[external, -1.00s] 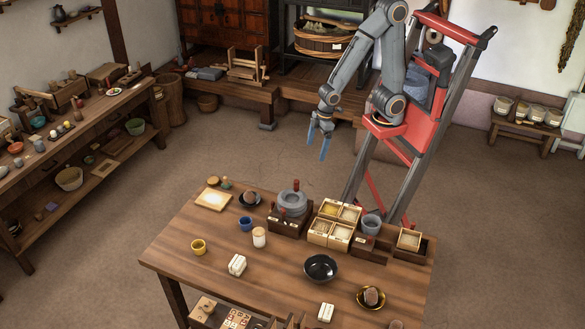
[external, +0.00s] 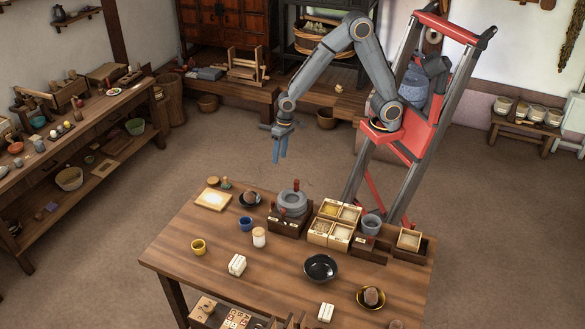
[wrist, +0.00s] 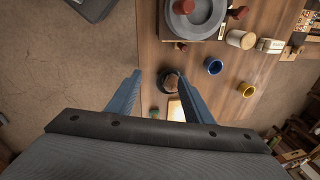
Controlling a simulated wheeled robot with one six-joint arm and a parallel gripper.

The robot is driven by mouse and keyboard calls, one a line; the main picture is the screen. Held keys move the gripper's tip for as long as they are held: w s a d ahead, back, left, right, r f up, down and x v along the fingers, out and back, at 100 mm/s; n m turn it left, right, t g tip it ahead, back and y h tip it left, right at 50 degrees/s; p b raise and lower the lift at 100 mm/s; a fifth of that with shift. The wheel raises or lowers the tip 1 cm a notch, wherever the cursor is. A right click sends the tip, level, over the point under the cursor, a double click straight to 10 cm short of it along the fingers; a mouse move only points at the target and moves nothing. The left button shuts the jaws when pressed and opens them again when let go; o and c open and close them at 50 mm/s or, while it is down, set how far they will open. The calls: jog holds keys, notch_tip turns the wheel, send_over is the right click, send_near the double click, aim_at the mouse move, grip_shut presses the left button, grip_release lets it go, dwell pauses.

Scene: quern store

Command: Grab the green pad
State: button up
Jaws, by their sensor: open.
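A small green pad (external: 226,185) lies at the back left edge of the table, beside a round wooden piece. In the wrist view a small green patch that seems to be the pad (wrist: 154,112) shows low between my fingers, close to the left one. My gripper (external: 280,160) is open and empty, pointing down, high above the floor behind the table's back edge. In the wrist view my gripper (wrist: 164,74) has its fingers apart, with a dark dish holding a brown lump (wrist: 170,82) seen below between them.
A pale framed board (external: 213,200) lies in front of the pad. A grey stone quern (external: 292,202) stands to the right, beside boxes of grain (external: 335,224). A blue cup (external: 245,223) and a yellow cup (external: 198,247) stand nearer the front.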

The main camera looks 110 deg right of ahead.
jog(key=w+d+f+m+b, duration=0.2)
jog(key=w+d+f+m, duration=0.55)
jog(key=w, duration=0.35)
jog(key=m+t+y+b, duration=0.2)
jog(key=m, duration=0.9)
send_near(226, 184)
jog(key=shift+d+p+x, duration=0.15)
jog(key=shift+p+x, duration=0.45)
jog(key=shift+x, duration=1.5)
jog(key=shift+d+p+x, duration=0.15)
jog(key=shift+p+x, duration=0.45)
jog(key=shift+x, duration=1.5)
jog(key=c, duration=0.8)
